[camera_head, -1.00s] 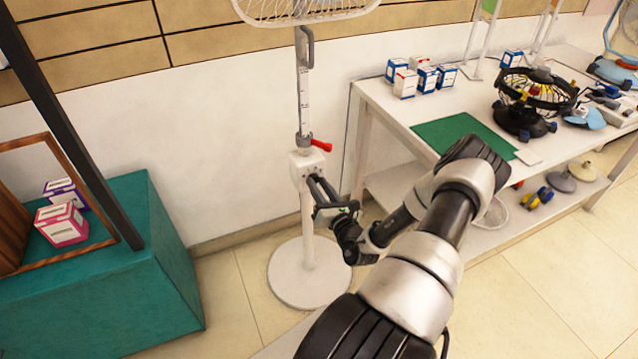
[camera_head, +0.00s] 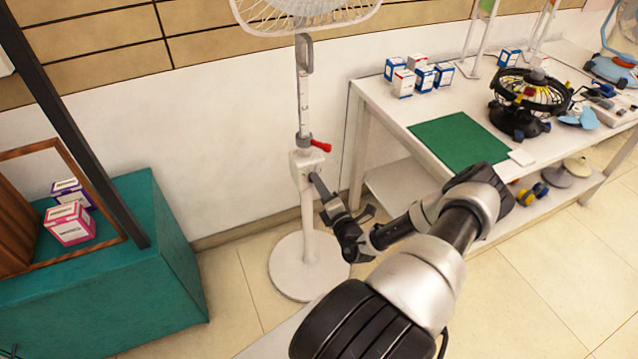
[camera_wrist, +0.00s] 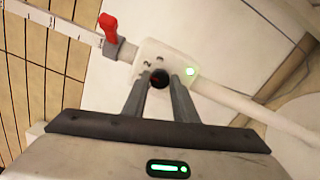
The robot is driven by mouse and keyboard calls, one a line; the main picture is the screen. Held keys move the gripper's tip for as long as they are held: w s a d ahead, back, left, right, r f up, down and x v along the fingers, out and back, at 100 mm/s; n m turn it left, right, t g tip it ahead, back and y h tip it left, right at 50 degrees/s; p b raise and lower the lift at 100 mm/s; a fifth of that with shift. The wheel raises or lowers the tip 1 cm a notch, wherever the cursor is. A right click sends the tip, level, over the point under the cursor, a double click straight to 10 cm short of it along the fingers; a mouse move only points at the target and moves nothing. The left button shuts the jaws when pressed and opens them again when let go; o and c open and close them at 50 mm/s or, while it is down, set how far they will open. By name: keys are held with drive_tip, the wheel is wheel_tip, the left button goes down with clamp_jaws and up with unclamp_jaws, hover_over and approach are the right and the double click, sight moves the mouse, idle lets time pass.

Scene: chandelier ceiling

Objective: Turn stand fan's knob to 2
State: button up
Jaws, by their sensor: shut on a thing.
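The stand fan (camera_head: 304,100) stands upright by the wall, with its white control box (camera_head: 304,161) partway up the pole. In the wrist view the control box (camera_wrist: 170,62) shows printed numbers, a lit green light and a small dark round knob (camera_wrist: 159,78). My gripper (camera_head: 312,179) reaches the box's front from the right. In the wrist view my gripper (camera_wrist: 162,88) has its two fingertips on either side of the knob, shut on it. The fingers partly hide the knob, and its exact setting cannot be read.
A red lever (camera_head: 320,145) sticks out just above the control box. A white workbench (camera_head: 385,112) with small boxes, a green mat (camera_head: 460,143) and a small black fan (camera_head: 527,103) stands to the right. A teal cabinet (camera_head: 160,240) stands at left. The floor between is clear.

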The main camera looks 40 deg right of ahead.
drive_tip(key=shift+f+m, duration=0.1)
drive_tip(key=shift+m, duration=2.2)
drive_tip(key=o, duration=1)
drive_tip(key=shift+o, duration=0.2)
drive_tip(key=shift+s, duration=0.15)
drive_tip(key=p+v, duration=0.2)
drive_tip(key=v, duration=1.5)
drive_tip(key=shift+a+p, duration=0.15)
drive_tip(key=shift+p, duration=0.25)
